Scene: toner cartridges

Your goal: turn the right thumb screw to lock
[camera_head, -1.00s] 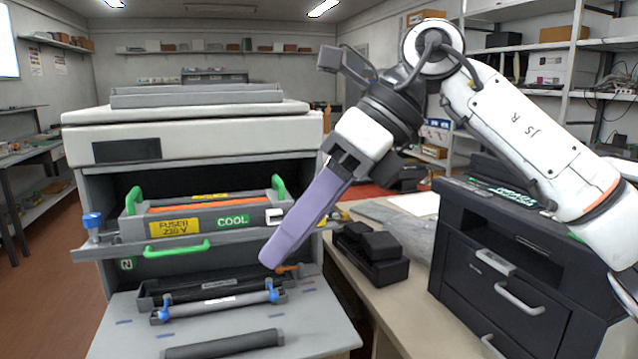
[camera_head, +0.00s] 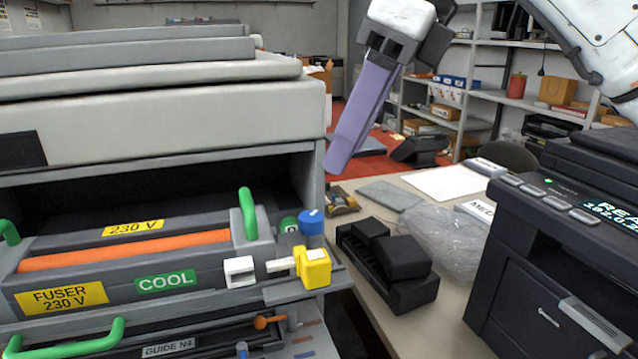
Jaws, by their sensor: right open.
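The right thumb screw (camera_head: 312,222) is a blue knob with a pale mark on top, at the right end of the fuser unit (camera_head: 208,270). A yellow block (camera_head: 313,268) and a white bracket (camera_head: 240,271) sit just in front of it. My right gripper (camera_head: 339,163) hangs from above with long purple fingers pointing down and left. Its tips are above and slightly right of the blue knob in the picture, apart from it. The fingers overlap from this angle, the gripper is open and nothing shows between them. My left gripper is not in view.
The printer's cover (camera_head: 170,115) overhangs the fuser opening. Green handles (camera_head: 248,214) stand up on the fuser. A black part (camera_head: 395,262) lies on the table (camera_head: 350,205) to the right, beside a dark printer (camera_head: 560,260). Open air surrounds the fingers.

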